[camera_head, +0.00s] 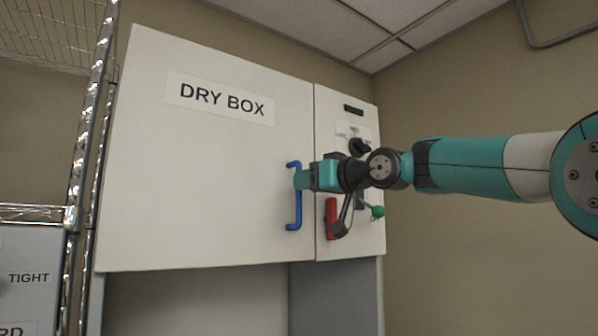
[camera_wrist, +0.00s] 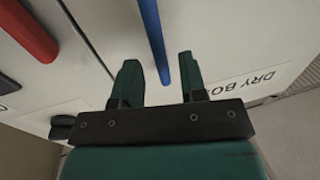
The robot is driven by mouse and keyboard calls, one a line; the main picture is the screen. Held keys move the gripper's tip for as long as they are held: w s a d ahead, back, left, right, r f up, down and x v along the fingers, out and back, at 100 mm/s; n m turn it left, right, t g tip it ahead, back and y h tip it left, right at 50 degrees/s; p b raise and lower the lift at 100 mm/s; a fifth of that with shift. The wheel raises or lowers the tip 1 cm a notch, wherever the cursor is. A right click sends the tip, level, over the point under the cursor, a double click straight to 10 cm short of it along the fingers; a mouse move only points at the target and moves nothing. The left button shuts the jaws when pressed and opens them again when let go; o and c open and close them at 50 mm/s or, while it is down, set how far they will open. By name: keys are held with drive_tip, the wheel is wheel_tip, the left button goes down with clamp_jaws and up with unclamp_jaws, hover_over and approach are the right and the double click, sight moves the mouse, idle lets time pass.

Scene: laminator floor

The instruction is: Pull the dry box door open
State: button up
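The dry box door (camera_head: 208,160) is a large white panel with a "DRY BOX" label, and it looks shut, flush with the narrow panel on its right. A blue vertical bar handle (camera_head: 294,212) is on the door's right side. My gripper (camera_head: 301,179) is at the upper part of this handle. In the wrist view, the blue handle (camera_wrist: 152,35) runs between the two green fingers of my gripper (camera_wrist: 160,75). The fingers are spread, with visible gaps to the handle, closer on the right finger. The head view does not show the fingertips clearly.
The narrow right panel (camera_head: 350,242) carries a red handle (camera_head: 331,220), a green knob (camera_head: 378,212) and a black knob (camera_head: 359,147), close to my wrist. A chrome wire rack (camera_head: 75,200) stands at the left, beside the door. Below the door is an open recess.

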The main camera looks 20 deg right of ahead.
sight(299, 220)
drive_tip(key=shift+p+x, duration=0.6)
drive_tip(key=shift+x, duration=1.05)
clamp_jaws()
